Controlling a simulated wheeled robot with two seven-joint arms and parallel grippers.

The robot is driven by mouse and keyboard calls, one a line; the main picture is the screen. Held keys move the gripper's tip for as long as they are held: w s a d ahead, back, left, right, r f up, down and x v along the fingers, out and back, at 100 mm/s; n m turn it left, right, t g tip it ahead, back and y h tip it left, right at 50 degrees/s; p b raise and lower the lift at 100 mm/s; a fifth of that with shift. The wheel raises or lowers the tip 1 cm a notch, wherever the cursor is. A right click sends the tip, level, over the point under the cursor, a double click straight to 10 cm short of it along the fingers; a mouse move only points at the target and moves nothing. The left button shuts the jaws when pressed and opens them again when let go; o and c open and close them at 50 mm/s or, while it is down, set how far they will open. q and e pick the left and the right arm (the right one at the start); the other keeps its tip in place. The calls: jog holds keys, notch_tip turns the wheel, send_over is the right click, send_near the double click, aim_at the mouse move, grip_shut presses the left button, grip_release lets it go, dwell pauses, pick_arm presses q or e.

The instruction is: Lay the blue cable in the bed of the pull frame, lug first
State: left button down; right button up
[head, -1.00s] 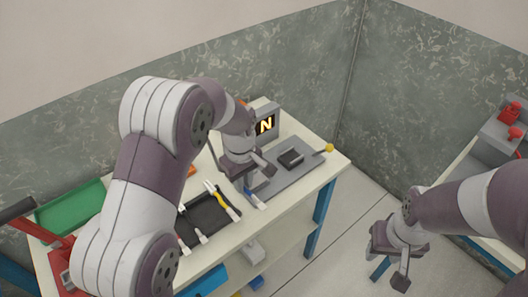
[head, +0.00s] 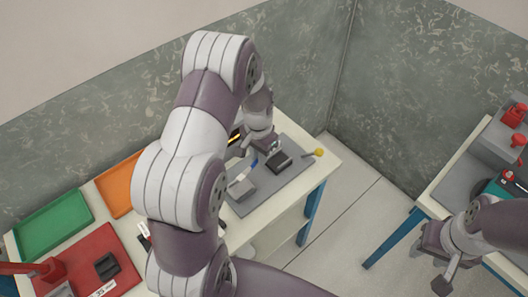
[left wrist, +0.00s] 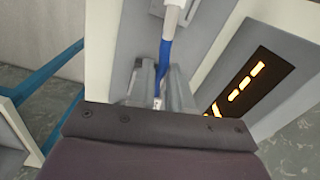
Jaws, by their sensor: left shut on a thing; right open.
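My left gripper (head: 266,147) is shut on the blue cable (head: 252,162), over the pull frame (head: 291,186), a grey plate with a dark block, a grey block and a yellow-knobbed lever. The cable slants down-left, and its white end is near the grey block (head: 243,189); I cannot tell if they touch. In the left wrist view the blue cable (left wrist: 166,58) runs up from between the fingers (left wrist: 160,92) to a white sleeve (left wrist: 174,14). The lug is not clear. My right gripper (head: 436,262) is open and empty, away from the bench.
Green (head: 52,222), orange (head: 118,186) and red (head: 78,250) trays sit on the bench's left; the red one holds a black block. My left arm hides the bench's middle. A lit display (left wrist: 246,85) stands beside the frame. Another bench (head: 432,200) is at right, with open floor between.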

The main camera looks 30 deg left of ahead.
pick_arm(q)
jog(key=shift+m, duration=0.6)
jog(key=shift+s+r+m, duration=0.3)
jog(key=shift+s+m, duration=0.1)
jog(key=shift+s, duration=0.1)
jog(key=shift+w+f, duration=0.15)
jog(key=shift+w, duration=0.15)
jog(key=shift+s+f+b, duration=0.2)
jog(key=shift+f+b, duration=0.2)
jog(key=shift+f, duration=0.4)
jog(key=shift+w+f+b, duration=0.1)
jog(key=shift+f+b, duration=1.4)
jog(key=shift+f, duration=1.05)
pick_arm(e)
jog(key=f, duration=0.3)
jog(key=shift+s+f, duration=0.25)
jog(key=shift+s, duration=0.1)
pick_arm(q)
jog(key=c, duration=1)
grip_release()
